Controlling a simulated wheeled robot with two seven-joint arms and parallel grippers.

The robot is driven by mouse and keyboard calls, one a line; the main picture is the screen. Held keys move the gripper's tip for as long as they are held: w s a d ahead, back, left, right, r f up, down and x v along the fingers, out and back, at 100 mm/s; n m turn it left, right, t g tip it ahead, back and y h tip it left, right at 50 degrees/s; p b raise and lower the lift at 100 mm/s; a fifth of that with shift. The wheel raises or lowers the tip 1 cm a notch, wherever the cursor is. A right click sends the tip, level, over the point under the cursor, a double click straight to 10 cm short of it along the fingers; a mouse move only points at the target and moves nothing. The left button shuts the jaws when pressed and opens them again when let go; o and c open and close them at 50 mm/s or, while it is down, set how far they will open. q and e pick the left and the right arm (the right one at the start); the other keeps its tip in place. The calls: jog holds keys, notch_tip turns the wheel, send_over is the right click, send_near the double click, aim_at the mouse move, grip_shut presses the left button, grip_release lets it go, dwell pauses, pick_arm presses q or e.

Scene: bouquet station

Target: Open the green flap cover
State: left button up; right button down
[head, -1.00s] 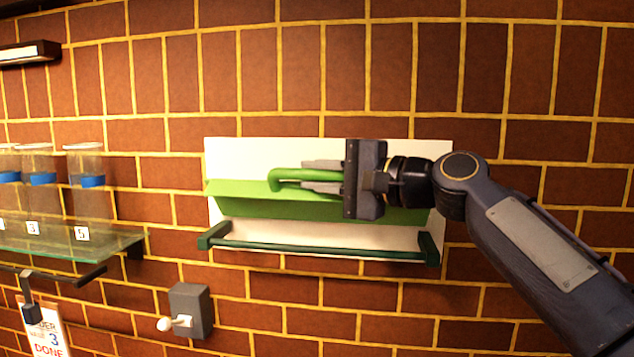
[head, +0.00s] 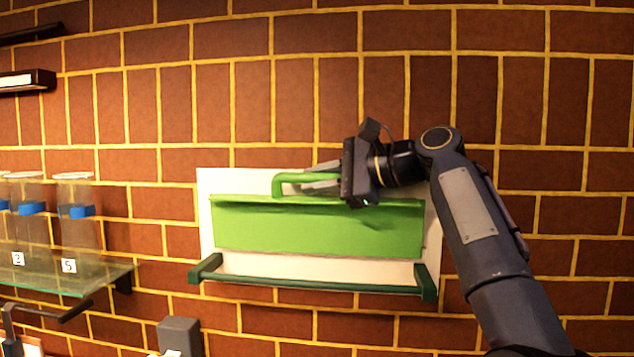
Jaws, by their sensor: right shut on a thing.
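The green flap cover (head: 310,228) is set in a white panel (head: 210,182) on the brick wall. Its broad green face shows below a thin lighter upper edge. Its green bar handle (head: 279,186) rises at that upper edge, with its left bend in clear view. My right gripper (head: 318,180) comes in from the right and is shut on the handle. Its body hides the handle's right part. How far the flap stands out from the panel is hard to tell. My left gripper is out of view.
A dark green rail (head: 310,284) runs across the panel's lower part. At left, a glass shelf (head: 95,275) holds clear jars with blue bands (head: 77,212). A grey box (head: 180,336) sits low on the wall. The wall above the panel is bare.

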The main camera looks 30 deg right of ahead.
dwell(0.3)
jog(key=c, duration=1.6)
grip_release()
jog(key=v, duration=0.8)
